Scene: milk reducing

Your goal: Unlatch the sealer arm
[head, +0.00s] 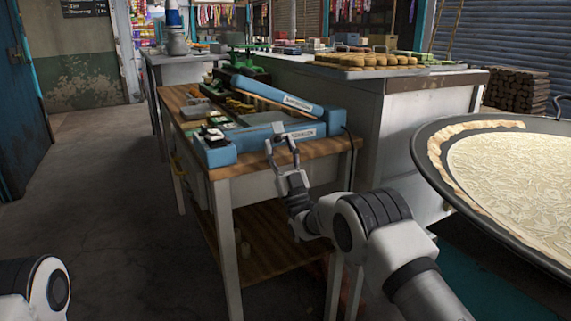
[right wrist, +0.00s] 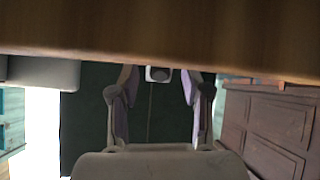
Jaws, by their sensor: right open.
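The sealer is a blue machine on a wooden-topped table (head: 235,166) in the head view. Its blue sealer arm (head: 277,96) slants down to the right above a blue labelled base (head: 262,139). A gap shows between them at the left. Whether a latch holds the arm cannot be made out. My right gripper (head: 281,146) is open and empty, just in front of the base near the table's front edge. In the right wrist view its fingers (right wrist: 158,88) are spread, with wood across the top. My left gripper is out of frame; only part of my left arm shows.
Small packets (head: 214,134) lie at the sealer's left. A large round pan (head: 420,150) stands at the right. A white counter (head: 420,135) with stacked yellow-brown goods (head: 365,60) is behind. The floor (head: 100,200) at left is clear.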

